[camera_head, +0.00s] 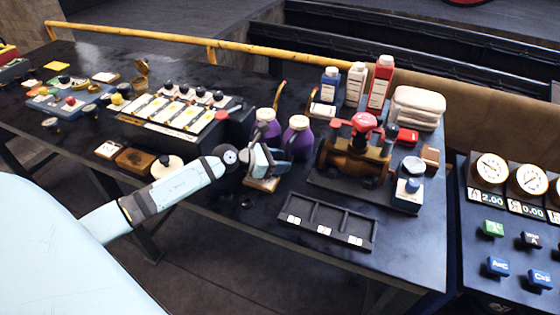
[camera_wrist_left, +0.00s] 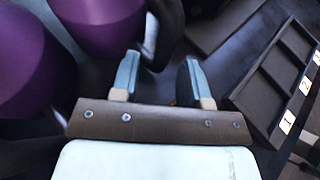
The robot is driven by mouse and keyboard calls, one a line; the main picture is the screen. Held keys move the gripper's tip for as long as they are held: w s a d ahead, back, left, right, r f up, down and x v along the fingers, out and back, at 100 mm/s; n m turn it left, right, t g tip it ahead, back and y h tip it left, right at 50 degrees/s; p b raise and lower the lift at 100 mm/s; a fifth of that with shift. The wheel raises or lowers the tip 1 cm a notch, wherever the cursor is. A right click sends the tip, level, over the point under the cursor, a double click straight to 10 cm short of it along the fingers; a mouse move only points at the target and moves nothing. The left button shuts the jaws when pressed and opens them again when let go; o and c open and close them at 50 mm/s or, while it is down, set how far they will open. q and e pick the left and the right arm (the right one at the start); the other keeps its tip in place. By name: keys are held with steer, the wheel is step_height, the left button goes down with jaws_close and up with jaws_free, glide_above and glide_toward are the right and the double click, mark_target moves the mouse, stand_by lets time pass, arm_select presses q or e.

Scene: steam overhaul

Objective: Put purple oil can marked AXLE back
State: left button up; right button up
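Two purple oil cans stand side by side at the middle of the bench, the left one (camera_head: 267,121) slightly farther back than the right one (camera_head: 298,142). Both have copper-coloured spouts. No AXLE marking is readable on either. My left gripper (camera_head: 270,160) is just in front of them, low over the bench. In the left wrist view the gripper (camera_wrist_left: 162,78) has its fingers apart, with no can body between them. Purple can bodies (camera_wrist_left: 30,60) fill the upper left there, and a dark curved part, perhaps a handle, is close to the left fingertip. My right gripper is not in view.
A black three-compartment tray (camera_head: 309,231) with number tags lies at front right. A brown valve with a red handwheel (camera_head: 364,122) stands right of the cans. Bottles (camera_head: 380,85) and folded towels (camera_head: 418,104) stand behind. A labelled panel (camera_head: 180,120) is left.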

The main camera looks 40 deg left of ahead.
arm_select(q)
steer(key=shift+r, duration=0.2)
steer(key=shift+s+a, duration=0.2)
steer(key=shift+s, duration=0.05)
steer(key=v, duration=1)
steer(key=shift+s+b, duration=0.15)
steer(key=shift+b, duration=0.15)
steer(key=shift+s+a+r, duration=0.3)
steer(key=shift+s+a, duration=0.05)
steer(key=shift+s, duration=0.05)
